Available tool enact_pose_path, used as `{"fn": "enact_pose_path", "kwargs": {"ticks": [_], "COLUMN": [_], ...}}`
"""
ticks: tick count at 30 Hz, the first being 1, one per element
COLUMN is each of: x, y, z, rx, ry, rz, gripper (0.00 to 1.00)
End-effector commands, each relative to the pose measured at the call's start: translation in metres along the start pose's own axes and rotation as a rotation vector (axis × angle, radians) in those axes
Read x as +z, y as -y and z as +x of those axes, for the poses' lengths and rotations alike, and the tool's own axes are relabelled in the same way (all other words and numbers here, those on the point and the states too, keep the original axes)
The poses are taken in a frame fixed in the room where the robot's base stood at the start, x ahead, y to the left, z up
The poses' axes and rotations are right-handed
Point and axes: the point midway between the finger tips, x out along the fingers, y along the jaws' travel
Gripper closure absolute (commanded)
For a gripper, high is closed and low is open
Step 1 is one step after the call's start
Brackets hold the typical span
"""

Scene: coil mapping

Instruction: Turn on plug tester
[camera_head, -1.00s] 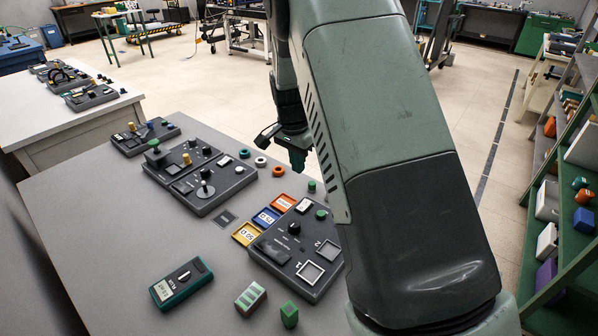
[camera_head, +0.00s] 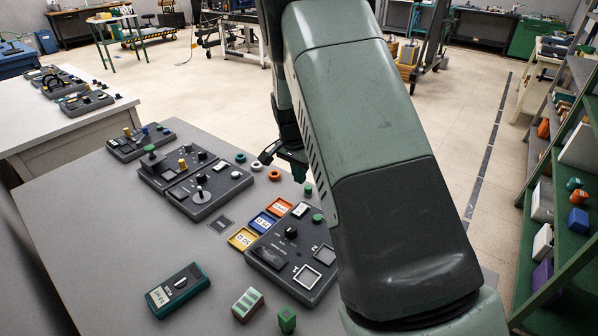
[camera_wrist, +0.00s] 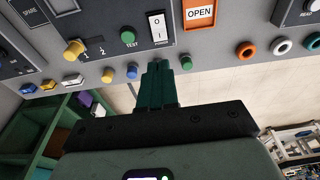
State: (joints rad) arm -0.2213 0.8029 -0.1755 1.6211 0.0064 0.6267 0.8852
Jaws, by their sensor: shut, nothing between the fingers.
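A dark panel (camera_head: 270,258) stands on the grey table, with a black knob, two square frames, a white rocker switch (camera_head: 300,210) and a green button (camera_head: 317,218). In the wrist view the white rocker switch (camera_wrist: 157,27) is marked O and I, and the green button (camera_wrist: 127,33) is labelled TEST. I cannot tell which side of the rocker is pressed. My gripper (camera_head: 298,172) is shut and empty beyond the panel's far edge. In the wrist view my gripper (camera_wrist: 158,68) points towards the switch, apart from it. My arm hides the panel's right part.
Several small pegs and rings (camera_head: 274,175) lie near the gripper. A teal handheld meter (camera_head: 178,290) lies in front. Other dark panels (camera_head: 195,180) stand further left.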

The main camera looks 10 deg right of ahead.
Motion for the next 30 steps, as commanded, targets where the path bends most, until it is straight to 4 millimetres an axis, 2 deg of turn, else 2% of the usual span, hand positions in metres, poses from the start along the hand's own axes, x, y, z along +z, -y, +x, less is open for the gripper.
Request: {"fn": "enact_pose_path", "kwargs": {"ticks": [1, 6, 12, 18, 30], "x": [0.0, 0.001, 0.001, 0.0, 0.0], "y": [-0.001, -0.001, -0.001, 0.001, 0.0], "z": [0.013, 0.05, 0.085, 0.101, 0.103], "rx": [0.004, 0.002, 0.001, -0.001, -0.001], "ry": [0.003, 0.002, 0.002, 0.0, 0.003], "rz": [0.001, 0.0, 0.0, 0.0, 0.001], "gripper": [1.0, 1.0, 1.0, 1.0, 1.0]}}
